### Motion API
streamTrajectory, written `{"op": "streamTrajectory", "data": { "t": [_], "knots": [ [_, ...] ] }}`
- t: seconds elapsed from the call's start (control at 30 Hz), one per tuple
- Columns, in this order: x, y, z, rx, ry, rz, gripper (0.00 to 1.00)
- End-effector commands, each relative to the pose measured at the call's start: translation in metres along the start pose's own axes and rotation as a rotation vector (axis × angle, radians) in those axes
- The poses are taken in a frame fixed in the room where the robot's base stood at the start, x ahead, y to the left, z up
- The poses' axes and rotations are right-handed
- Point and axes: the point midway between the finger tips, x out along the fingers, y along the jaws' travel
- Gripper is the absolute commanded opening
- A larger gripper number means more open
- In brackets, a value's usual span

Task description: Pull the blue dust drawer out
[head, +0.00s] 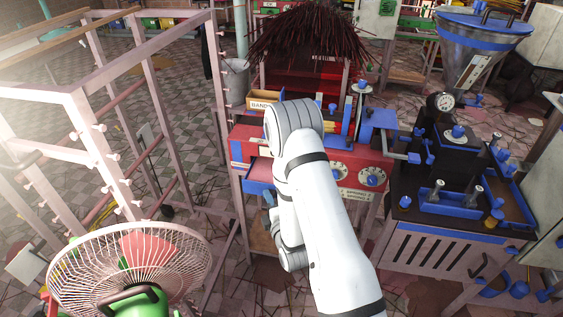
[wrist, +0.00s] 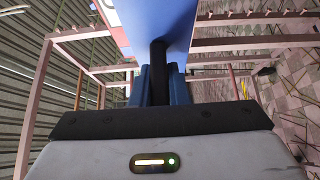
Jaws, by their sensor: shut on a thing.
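The blue dust drawer (head: 257,186) sits low on the left side of the red machine (head: 345,165) in the head view, partly behind my arm. It sticks out from the machine's side; how far is hard to tell. In the wrist view its blue face (wrist: 178,22) fills the top middle, with a dark handle (wrist: 158,58) on it. My gripper (wrist: 160,86) has its blue fingers on either side of the handle and is shut on it. My arm hides most of the gripper in the head view.
A pinkish metal rack (head: 100,130) stands left of the machine, with a fan (head: 130,265) in front. A dark blue-trimmed machine (head: 455,175) stands at right. A small labelled box (head: 264,101) sits on the red machine. Some floor shows between rack and machine.

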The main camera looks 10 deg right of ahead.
Motion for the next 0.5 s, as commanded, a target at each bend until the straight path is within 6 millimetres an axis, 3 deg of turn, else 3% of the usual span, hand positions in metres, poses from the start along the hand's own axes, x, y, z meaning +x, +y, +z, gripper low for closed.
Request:
{"op": "streamTrajectory", "data": {
  "t": [0.5],
  "knots": [
    [-0.026,-0.001,-0.018,0.000,0.001,0.001,0.00]
  ]
}}
